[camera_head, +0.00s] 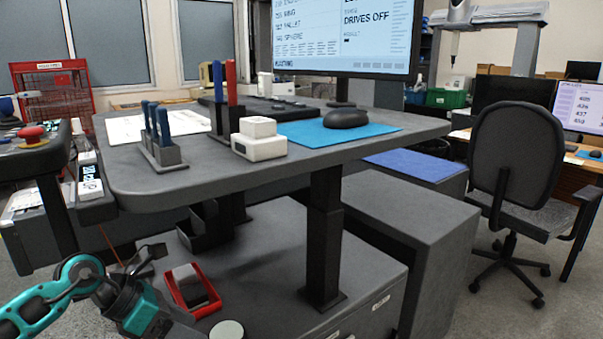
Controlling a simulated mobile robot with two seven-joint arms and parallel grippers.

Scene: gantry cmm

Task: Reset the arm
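My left arm (82,272), teal and black, comes in from the lower left and bends at the bottom left of the head view. Dark parts at its end, which look like my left gripper (148,256), are in front of the lower grey surface, left of a red tray (192,290). Its fingers are too small and dark to tell whether they are open or shut. I see nothing clearly held. My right arm and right gripper are not in view.
A grey desk (390,143) carries a tool holder (163,152), a white block (258,140), a black mouse (346,118) on a blue mat and a monitor (350,35). Grey cabinets (420,225) stand below. An office chair (515,150) stands right, with open floor nearby.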

